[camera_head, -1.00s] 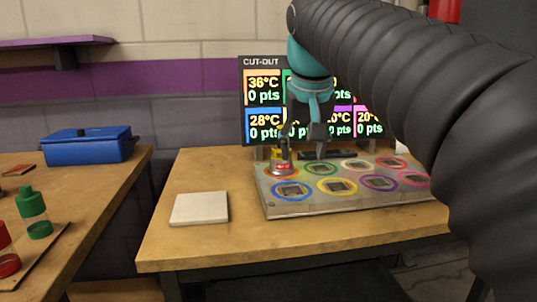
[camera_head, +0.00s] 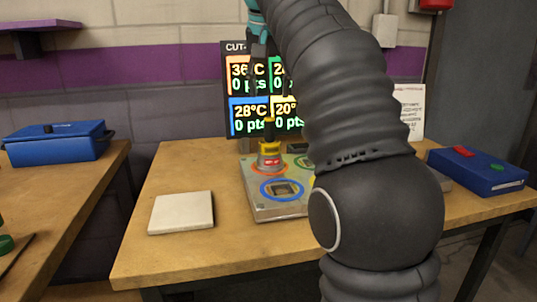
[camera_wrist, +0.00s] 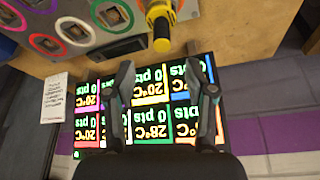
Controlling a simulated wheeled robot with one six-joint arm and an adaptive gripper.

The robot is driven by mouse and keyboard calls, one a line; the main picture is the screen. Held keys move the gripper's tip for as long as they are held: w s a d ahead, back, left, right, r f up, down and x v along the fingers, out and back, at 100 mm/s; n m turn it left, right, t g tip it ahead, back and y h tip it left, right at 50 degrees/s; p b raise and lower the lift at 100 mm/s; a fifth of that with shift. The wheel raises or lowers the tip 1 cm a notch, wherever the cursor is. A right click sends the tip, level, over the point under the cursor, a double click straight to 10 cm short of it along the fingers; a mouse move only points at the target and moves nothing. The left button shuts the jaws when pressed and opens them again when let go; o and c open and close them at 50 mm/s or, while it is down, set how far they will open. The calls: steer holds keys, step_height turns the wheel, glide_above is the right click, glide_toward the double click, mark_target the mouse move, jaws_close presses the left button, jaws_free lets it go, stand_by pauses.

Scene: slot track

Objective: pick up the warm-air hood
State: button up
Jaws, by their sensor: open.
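The warm-air hood (camera_head: 270,157) is a small upright piece with a yellow top, a red label and a grey base. It stands at the back left of the slot board (camera_head: 262,207), behind the blue ring. In the wrist view the hood (camera_wrist: 161,27) shows from above at the top edge, partly cut off. My gripper (camera_head: 268,78) is raised above the hood, in front of the screen, partly hidden by my arm. In the wrist view my gripper (camera_wrist: 158,72) has its fingers spread, with nothing between them and the hood beyond the tips.
A lit score screen (camera_head: 233,112) stands behind the board. A white square pad (camera_head: 181,212) lies on the table to the left. A blue box with red and green buttons (camera_head: 478,172) is at the right. A blue lidded container (camera_head: 57,144) sits on another table.

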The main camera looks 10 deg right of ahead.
mark_target(270, 119)
steer(key=x, duration=1.1)
steer(key=shift+a, duration=0.1)
jaws_close()
